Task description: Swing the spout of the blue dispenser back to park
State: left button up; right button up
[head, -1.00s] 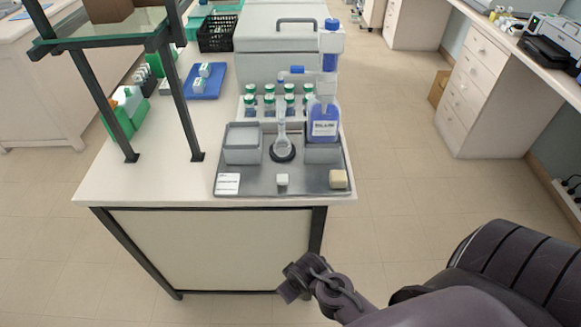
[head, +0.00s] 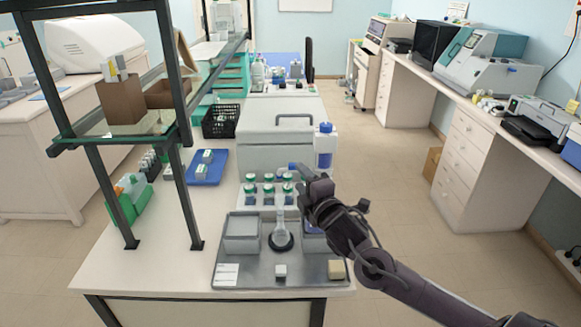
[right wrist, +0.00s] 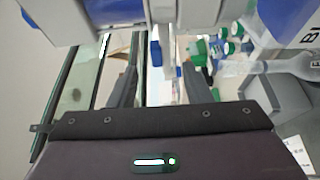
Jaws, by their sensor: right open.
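The blue spout tip (head: 293,166) points left, above the flask (head: 280,225). My right gripper (head: 308,178) is open at spout height, beside the spout in the picture. In the right wrist view, the blue tip (right wrist: 155,53) and a pale tube appear between the two fingers; contact cannot be told. My left gripper is out of view.
Several green-capped bottles (head: 250,189) stand behind the flask. A grey bin (head: 241,230) is left of it; a white cube (head: 280,271) and a yellowish block (head: 336,270) lie in front. A glass shelf frame (head: 188,150) rises at left.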

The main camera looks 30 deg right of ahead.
aim_at(294, 170)
jog(key=w, duration=0.2)
jog(key=w+p, duration=0.1)
jog(key=w, duration=0.1)
jog(key=w+d+p, duration=0.1)
jog(key=w, duration=0.1)
jog(key=shift+w, duration=0.65)
jog(key=shift+f, duration=0.1)
grip_shut()
